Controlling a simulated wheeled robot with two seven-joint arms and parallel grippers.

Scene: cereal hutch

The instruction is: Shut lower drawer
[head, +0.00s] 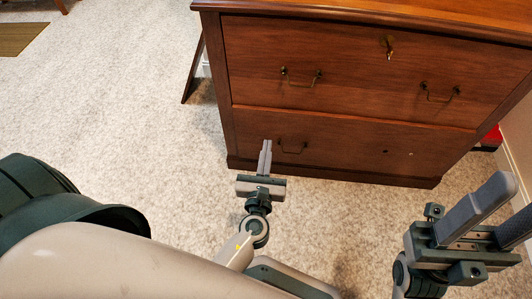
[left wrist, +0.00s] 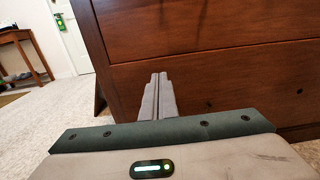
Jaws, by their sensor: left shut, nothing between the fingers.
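The wooden cabinet (head: 222,80) has an upper drawer (head: 360,60) and a lower drawer (head: 345,150). The lower drawer's front looks flush or nearly flush with the cabinet; a small gap is hard to tell. In the left wrist view the shut fingers (left wrist: 158,78) point at that drawer front (left wrist: 220,85); contact is unclear. My right gripper (head: 517,198) is open and empty, at the right.
The upper drawer looks closed, with two handles and a key (head: 389,46) in its lock. A dark panel (head: 194,68) leans at the cabinet's left side. A red object (head: 490,138) lies by the wall at right. Carpet (head: 130,110) is clear to the left.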

